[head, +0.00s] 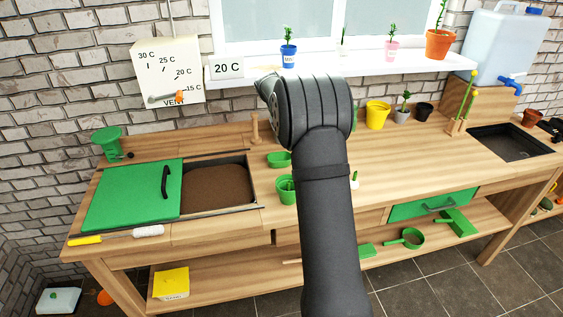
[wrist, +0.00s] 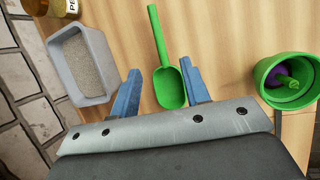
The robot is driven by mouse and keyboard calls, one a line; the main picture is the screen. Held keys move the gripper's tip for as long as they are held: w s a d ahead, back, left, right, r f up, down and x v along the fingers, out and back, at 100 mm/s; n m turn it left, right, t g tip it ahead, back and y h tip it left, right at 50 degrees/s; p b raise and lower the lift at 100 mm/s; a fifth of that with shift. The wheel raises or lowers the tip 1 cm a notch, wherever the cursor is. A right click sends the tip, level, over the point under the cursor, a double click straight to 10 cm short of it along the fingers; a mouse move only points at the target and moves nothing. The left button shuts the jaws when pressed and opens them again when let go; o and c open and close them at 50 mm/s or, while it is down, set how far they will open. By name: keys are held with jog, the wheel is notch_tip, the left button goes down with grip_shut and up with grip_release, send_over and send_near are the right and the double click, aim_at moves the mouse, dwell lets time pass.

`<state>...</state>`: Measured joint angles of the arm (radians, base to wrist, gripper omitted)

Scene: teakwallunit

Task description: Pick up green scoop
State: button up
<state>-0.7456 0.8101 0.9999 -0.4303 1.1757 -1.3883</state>
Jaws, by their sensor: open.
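The green scoop (wrist: 169,87) lies on the wooden worktop in the wrist view, its bowl toward me and its handle pointing up and slightly left in the picture. My gripper (wrist: 160,68) is open, with one blue finger to the left of the scoop and one to the right. The right finger is close to the bowl's edge; I cannot tell whether they touch or how high the fingers are. In the head view my dark arm covers the middle of the bench, and I do not see my fingers or this scoop there.
In the wrist view a grey tub of sand (wrist: 104,70) stands left, a jar (wrist: 63,8) beyond it, and a green pot (wrist: 267,88) right. In the head view a green lid (head: 130,195) lies beside a soil bin (head: 218,188); a yellow pot (head: 377,115) stands behind.

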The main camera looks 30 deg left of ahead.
jog(key=x, duration=0.5)
jog(key=shift+a+x, duration=0.2)
jog(key=shift+x, duration=2.45)
jog(key=shift+s, duration=0.15)
grip_shut()
